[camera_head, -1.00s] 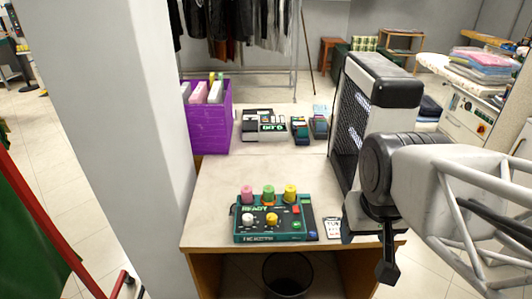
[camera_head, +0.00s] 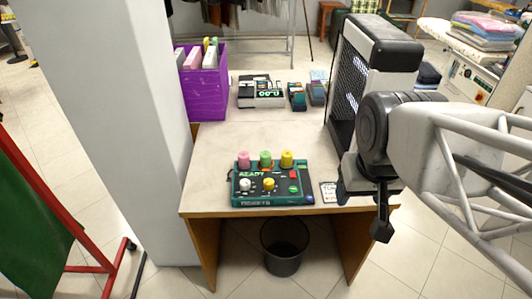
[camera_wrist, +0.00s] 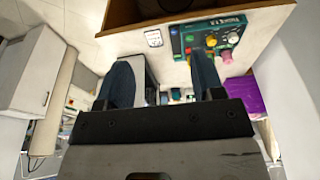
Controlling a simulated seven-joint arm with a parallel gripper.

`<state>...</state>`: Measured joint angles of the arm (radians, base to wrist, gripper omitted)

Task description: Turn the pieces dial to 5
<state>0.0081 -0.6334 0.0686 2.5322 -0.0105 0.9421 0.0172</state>
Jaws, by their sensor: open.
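A dark green control box (camera_head: 300,199) sits near the front edge of the counter. Pink (camera_head: 243,160), green (camera_head: 265,159) and yellow (camera_head: 287,159) knobs stand along its back. A white dial (camera_head: 245,184) and a yellow dial (camera_head: 269,184) are in front, with red and green buttons to their right. I cannot read which dial is for pieces, or its setting. My gripper (camera_head: 382,222) is to the right of the box, apart from it, by the counter's front right. In the wrist view my gripper (camera_wrist: 163,80) is open and empty, with the box (camera_wrist: 188,38) beyond, upper right.
A white card (camera_head: 328,192) lies right of the box. A tall dark-grilled machine (camera_head: 370,60) stands at the counter's right. A purple bin (camera_head: 203,95) and card readers (camera_head: 298,97) are behind. The counter (camera_head: 215,175) left of the box is clear.

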